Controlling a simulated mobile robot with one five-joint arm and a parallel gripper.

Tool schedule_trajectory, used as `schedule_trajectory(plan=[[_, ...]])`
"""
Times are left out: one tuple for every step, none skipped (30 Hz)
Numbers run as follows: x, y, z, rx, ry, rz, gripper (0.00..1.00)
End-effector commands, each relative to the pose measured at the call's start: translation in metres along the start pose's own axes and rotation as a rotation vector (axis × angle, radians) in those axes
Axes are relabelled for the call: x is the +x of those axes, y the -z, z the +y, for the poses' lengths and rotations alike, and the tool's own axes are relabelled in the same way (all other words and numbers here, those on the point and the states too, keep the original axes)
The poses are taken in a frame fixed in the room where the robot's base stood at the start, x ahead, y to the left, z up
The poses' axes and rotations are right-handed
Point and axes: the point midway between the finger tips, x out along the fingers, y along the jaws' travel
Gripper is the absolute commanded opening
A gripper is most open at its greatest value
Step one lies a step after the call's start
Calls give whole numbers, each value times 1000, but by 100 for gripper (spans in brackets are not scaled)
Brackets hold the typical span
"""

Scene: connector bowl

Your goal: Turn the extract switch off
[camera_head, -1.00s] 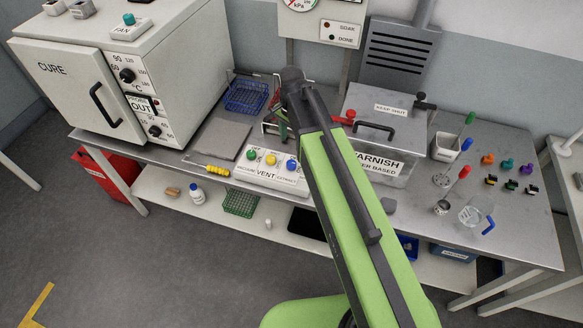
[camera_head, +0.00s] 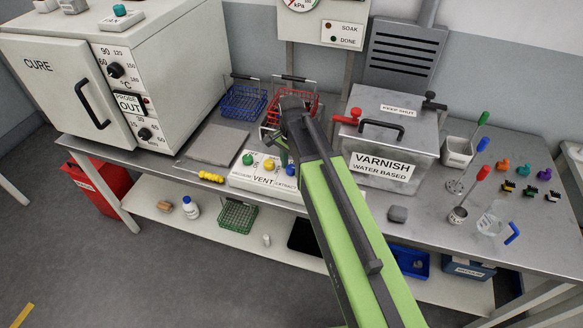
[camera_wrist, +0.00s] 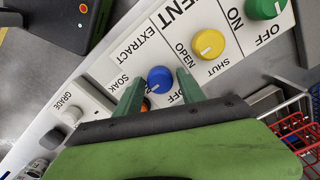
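The white control panel (camera_head: 240,182) on the bench has a green knob (camera_head: 248,159), a yellow knob (camera_head: 269,166) and a blue knob, the extract switch (camera_head: 290,170), partly covered by my arm in the head view. In the wrist view the extract switch (camera_wrist: 160,79) lies beside the EXTRACT label, with SOAK and OFF printed near it. Its pale pointer mark faces down-left in that view. My gripper (camera_wrist: 160,77) is open, with one green finger on each side of the blue knob. I cannot tell whether the fingers touch it.
The yellow knob (camera_wrist: 208,44) is close to the right finger. A red basket (camera_head: 300,108) and a blue basket (camera_head: 243,101) stand behind the panel. The varnish tank (camera_head: 385,150) is to the right. A yellow-handled screwdriver (camera_head: 210,176) lies left of the panel.

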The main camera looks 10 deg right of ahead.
Motion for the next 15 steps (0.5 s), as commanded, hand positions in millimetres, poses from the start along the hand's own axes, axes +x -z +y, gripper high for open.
schedule_trajectory(plan=[[0,0,0,0,0,0,38],[0,0,0,0,0,0,34],[0,0,0,0,0,0,29],[0,0,0,0,0,0,25],[0,0,0,0,0,0,21],[0,0,0,0,0,0,16],[0,0,0,0,0,0,12],[0,0,0,0,0,0,8],[0,0,0,0,0,0,3],[0,0,0,0,0,0,0],[0,0,0,0,0,0,0],[0,0,0,0,0,0,0],[0,0,0,0,0,0,0],[0,0,0,-1,0,0,0],[0,0,0,-3,0,0,0]])
